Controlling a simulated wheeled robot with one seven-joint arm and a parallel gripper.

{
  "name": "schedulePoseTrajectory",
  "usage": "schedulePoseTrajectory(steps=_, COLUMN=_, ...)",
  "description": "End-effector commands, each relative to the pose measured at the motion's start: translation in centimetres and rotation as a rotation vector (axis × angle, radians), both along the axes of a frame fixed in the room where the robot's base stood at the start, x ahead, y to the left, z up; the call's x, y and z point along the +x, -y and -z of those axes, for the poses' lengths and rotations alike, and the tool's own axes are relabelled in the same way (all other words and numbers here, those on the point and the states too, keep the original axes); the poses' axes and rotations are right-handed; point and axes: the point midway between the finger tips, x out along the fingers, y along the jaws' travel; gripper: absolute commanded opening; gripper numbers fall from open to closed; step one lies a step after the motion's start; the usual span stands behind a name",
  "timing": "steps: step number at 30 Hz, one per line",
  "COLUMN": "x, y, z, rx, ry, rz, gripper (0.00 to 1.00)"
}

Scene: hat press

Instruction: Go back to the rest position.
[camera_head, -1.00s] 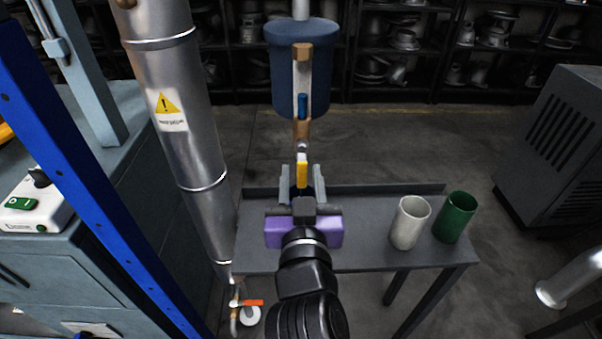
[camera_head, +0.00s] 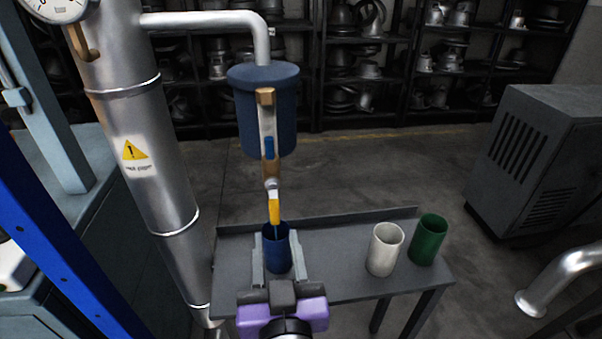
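My gripper (camera_head: 277,240) shows at the lower middle, with a purple body and two grey fingers spread apart. A blue cup (camera_head: 279,252) shows between the fingers and appears to stand on the grey table, below the tap. I cannot tell whether the fingers touch it. The tap's yellow handle (camera_head: 275,208) hangs down just above the cup, apart from the fingers.
A white cup (camera_head: 385,249) and a green cup (camera_head: 428,240) stand on the table (camera_head: 340,262) to the right. A steel column (camera_head: 140,160) rises at left with a blue post (camera_head: 50,240) nearby. A grey cabinet (camera_head: 540,150) stands at right.

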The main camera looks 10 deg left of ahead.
Motion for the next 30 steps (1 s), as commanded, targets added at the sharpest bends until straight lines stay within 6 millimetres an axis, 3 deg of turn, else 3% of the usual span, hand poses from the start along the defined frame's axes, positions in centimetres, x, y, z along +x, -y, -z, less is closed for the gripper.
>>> schedulePoseTrajectory(steps=5, x=-0.2, y=-0.6, z=-0.8, rx=-0.026, ry=0.042, rz=-0.027, gripper=0.38)
schedulePoseTrajectory(steps=9, x=-1.5, y=-1.8, z=-3.0, rx=-0.023, ry=0.137, rz=-0.111, gripper=0.38)
schedulePoseTrajectory(steps=14, x=-3.8, y=0.1, z=-1.5, rx=-0.022, ry=0.176, rz=-0.162, gripper=0.38)
schedulePoseTrajectory(steps=20, x=-6.9, y=4.7, z=1.7, rx=-0.019, ry=0.175, rz=-0.159, gripper=0.38)
schedulePoseTrajectory(steps=30, x=-14.5, y=15.6, z=6.9, rx=-0.015, ry=0.103, rz=-0.038, gripper=0.38)
